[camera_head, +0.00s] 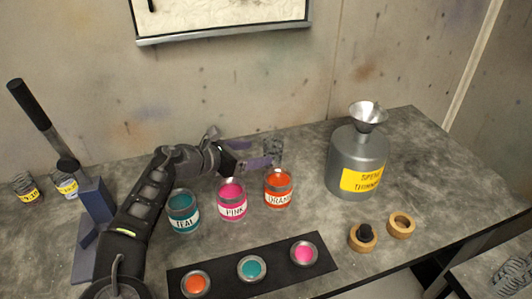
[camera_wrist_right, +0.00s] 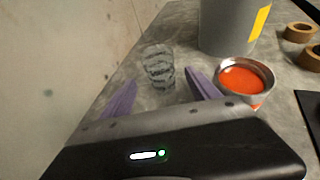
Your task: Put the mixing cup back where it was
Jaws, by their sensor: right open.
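The mixing cup looks like a clear, upright cup with dark ring markings. It stands on the grey bench behind the orange paint can, at the fingers of my right gripper (camera_head: 258,154) in the head view. In the right wrist view the mixing cup (camera_wrist_right: 158,68) stands just beyond and between the purple fingertips. My right gripper is open, reaching in low from the left, with its fingers apart. I cannot tell whether a finger touches the cup. My left gripper is not in view.
Teal (camera_head: 184,213), pink (camera_head: 232,202) and orange (camera_head: 279,190) cans stand in front of the arm. A grey thinner can (camera_head: 357,163) with a funnel (camera_head: 368,116) stands right. Tape rolls (camera_head: 401,225) lie front right.

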